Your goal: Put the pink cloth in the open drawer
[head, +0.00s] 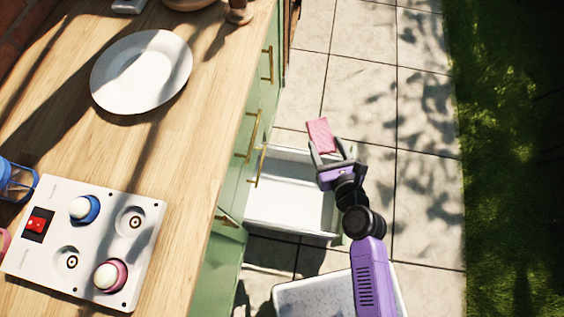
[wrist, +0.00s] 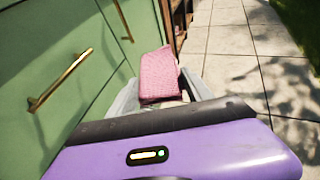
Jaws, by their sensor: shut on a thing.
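The pink cloth (head: 321,135) is a flat folded rectangle held between the fingers of my gripper (head: 331,155). It also shows in the wrist view (wrist: 160,75), sticking out past the gripper's front. The open drawer (head: 285,205) is pulled out from the green cabinet, with a white interior that looks empty where visible. My gripper is at the drawer's far right corner in the head view, with the cloth beyond the drawer's far side. The height above the drawer is hard to judge. My arm hides part of the drawer's right side.
A wooden counter (head: 190,150) carries a white plate (head: 142,72) and a white panel (head: 85,240) with egg-like items in cups. A white speckled bin (head: 300,295) stands below the drawer in the picture. Paved floor (head: 425,180) lies clear to the right.

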